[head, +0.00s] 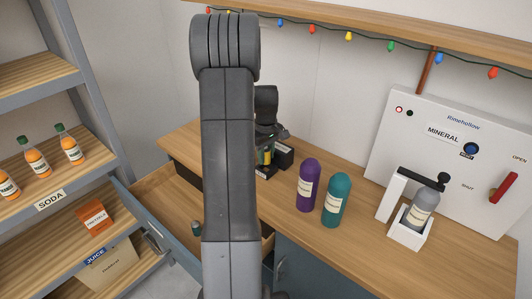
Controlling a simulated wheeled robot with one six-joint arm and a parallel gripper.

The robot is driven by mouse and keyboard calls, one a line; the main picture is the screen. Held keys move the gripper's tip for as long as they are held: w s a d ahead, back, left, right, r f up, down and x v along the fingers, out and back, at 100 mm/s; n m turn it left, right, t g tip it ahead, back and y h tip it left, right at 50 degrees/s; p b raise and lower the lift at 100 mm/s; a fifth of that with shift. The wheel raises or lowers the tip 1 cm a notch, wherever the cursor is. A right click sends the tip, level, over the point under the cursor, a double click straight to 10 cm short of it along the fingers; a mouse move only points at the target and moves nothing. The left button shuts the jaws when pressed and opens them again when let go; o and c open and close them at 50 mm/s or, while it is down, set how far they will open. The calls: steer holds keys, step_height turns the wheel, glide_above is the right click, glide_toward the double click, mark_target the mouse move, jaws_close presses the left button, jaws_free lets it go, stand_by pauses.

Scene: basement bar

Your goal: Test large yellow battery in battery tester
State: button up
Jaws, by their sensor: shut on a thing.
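My gripper (266,146) is behind my raised arm, low over the back left of the wooden counter. It points down and is shut on the yellow battery (265,157), of which only a small part shows between the dark fingers. A small black device (284,154), which looks like the battery tester, sits on the counter right at the gripper. My arm and gripper hide much of it. I cannot tell whether the battery touches it or sits in it.
An open wooden drawer (165,195) juts out at left, with a small teal item (196,228) inside. A purple bottle (307,185) and a teal bottle (336,202) stand right of the gripper. A grey bottle (421,209) sits in the white dispenser (408,236). Shelves (65,208) stand left.

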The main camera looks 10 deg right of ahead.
mark_target(267, 149)
steer(key=shift+f+b, duration=0.95)
steer(key=shift+f, duration=0.65)
steer(key=shift+s+a+f+b, duration=0.2)
steer(key=shift+s+f+b, duration=0.3)
steer(key=shift+f, duration=0.2)
steer(key=o, duration=1.1)
steer(key=shift+f, duration=0.1)
steer(key=shift+w+d+r, duration=0.1)
steer(key=shift+w+r, duration=0.05)
steer(key=shift+r, duration=0.25)
step_height(267, 149, up, 15)
steer(key=shift+w+d+r+b, duration=0.1)
steer(key=shift+d+r+b, duration=0.05)
steer(key=shift+b, duration=0.6)
steer(key=shift+w+f+p, duration=0.1)
steer(key=shift+f+p, duration=0.25)
steer(key=shift+f, duration=3.55)
steer(key=shift+r, duration=0.15)
